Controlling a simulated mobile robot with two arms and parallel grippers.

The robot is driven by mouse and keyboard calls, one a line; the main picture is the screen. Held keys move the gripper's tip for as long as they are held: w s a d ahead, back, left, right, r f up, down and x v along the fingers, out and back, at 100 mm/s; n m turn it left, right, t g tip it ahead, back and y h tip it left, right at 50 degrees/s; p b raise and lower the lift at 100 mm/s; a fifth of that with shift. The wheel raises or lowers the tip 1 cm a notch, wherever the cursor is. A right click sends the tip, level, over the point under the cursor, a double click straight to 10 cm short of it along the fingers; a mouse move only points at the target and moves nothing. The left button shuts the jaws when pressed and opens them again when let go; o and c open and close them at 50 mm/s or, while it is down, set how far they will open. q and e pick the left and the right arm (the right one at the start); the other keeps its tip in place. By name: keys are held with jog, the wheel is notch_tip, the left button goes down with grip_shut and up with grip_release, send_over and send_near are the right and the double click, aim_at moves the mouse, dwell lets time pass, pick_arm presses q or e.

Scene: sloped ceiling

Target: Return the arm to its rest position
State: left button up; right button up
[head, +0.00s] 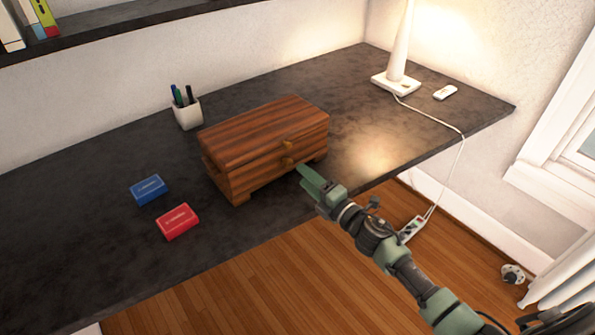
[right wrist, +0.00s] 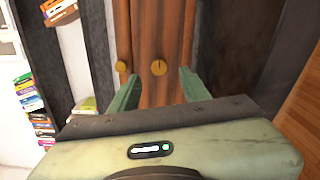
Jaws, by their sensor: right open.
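My right arm comes in from the lower right of the head view. Its green gripper (head: 309,182) is just in front of the wooden drawer box, near the desk's front edge. In the right wrist view the two green fingers (right wrist: 158,88) are apart with nothing between them. The wooden box (head: 262,140) stands on the dark desk, and its front with two round knobs (right wrist: 158,68) faces the gripper in the right wrist view. The fingers point toward this front; I cannot tell whether they touch it. My left gripper is not in view.
A blue card box (head: 149,190) and a red card box (head: 178,222) lie left of the wooden box on the desk (head: 80,220). A pen cup (head: 188,113) stands behind. A lamp (head: 397,60) with a trailing cord is at the back right. Open wooden floor (head: 290,280) lies below the desk.

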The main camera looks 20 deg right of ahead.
jog(key=shift+v, duration=0.75)
